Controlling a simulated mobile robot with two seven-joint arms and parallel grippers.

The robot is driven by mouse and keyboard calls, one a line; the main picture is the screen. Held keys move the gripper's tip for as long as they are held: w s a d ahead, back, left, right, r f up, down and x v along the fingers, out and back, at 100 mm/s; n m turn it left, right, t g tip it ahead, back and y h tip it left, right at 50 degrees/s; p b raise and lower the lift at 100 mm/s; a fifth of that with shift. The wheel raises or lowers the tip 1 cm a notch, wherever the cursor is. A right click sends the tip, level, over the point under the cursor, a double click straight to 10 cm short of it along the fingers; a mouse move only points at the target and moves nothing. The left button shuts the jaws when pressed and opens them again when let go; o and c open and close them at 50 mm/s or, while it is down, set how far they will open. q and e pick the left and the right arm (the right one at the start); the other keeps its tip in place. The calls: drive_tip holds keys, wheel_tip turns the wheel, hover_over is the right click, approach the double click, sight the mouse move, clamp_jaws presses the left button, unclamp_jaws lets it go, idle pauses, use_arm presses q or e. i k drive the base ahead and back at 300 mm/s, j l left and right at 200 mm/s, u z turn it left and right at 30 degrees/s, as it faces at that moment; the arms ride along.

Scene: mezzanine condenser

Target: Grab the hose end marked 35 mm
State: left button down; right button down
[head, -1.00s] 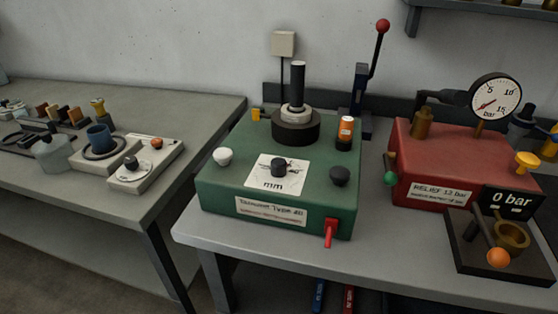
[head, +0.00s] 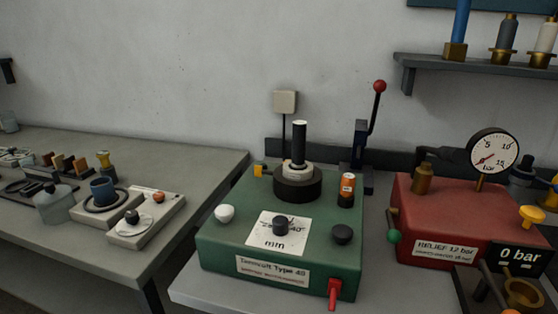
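No marking of 35 mm is readable in the head view. A blue hose-like piece (head: 461,22) with a brass end stands on the wall shelf at the upper right. A dark grey piece (head: 507,32) and a white piece (head: 546,38), also with brass ends, stand beside it; their tops are cut off or close to the frame's edge. I cannot tell whether any of these is the 35 mm hose end. Neither of my grippers is in view.
The wall shelf (head: 480,68) hangs above the red relief box (head: 440,222) with its gauge (head: 493,153). A green box (head: 285,235) with a black post and an upright red-knobbed lever (head: 378,100) stand on the bench. A left table (head: 190,165) holds small parts.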

sight(298, 163)
drive_tip(key=j+z, duration=0.1)
drive_tip(key=j, duration=1.55)
drive_tip(key=i, duration=0.05)
